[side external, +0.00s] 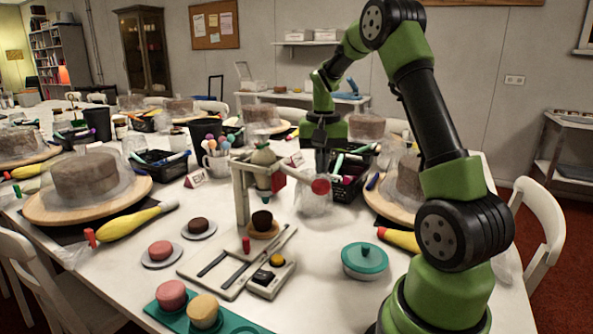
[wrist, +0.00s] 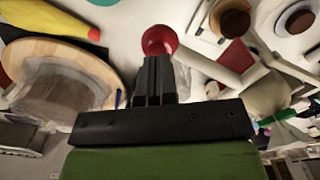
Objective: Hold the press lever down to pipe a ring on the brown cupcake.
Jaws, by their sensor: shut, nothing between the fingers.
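The press (side external: 241,193) is a pale frame with a piping bag (side external: 263,156) hung nozzle-down in it. A dark brown cupcake (side external: 262,220) stands below the nozzle on a small tan base; I see no ring on its top. The press lever's red ball knob (side external: 320,186) sticks out to the right of the press. My gripper (side external: 321,174) is shut and empty, pointing down, with its fingertips at the knob. In the wrist view the shut fingers (wrist: 153,62) meet or overlap the red knob (wrist: 159,40); I cannot tell whether they touch.
Another brown cupcake (side external: 200,226) and a pink one (side external: 160,250) sit on saucers at the left. A teal tray (side external: 240,327) holds more cupcakes in front. A teal lidded pot (side external: 365,259) stands at front right. A covered cake (side external: 410,181) and a black basket (side external: 350,187) lie near my gripper.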

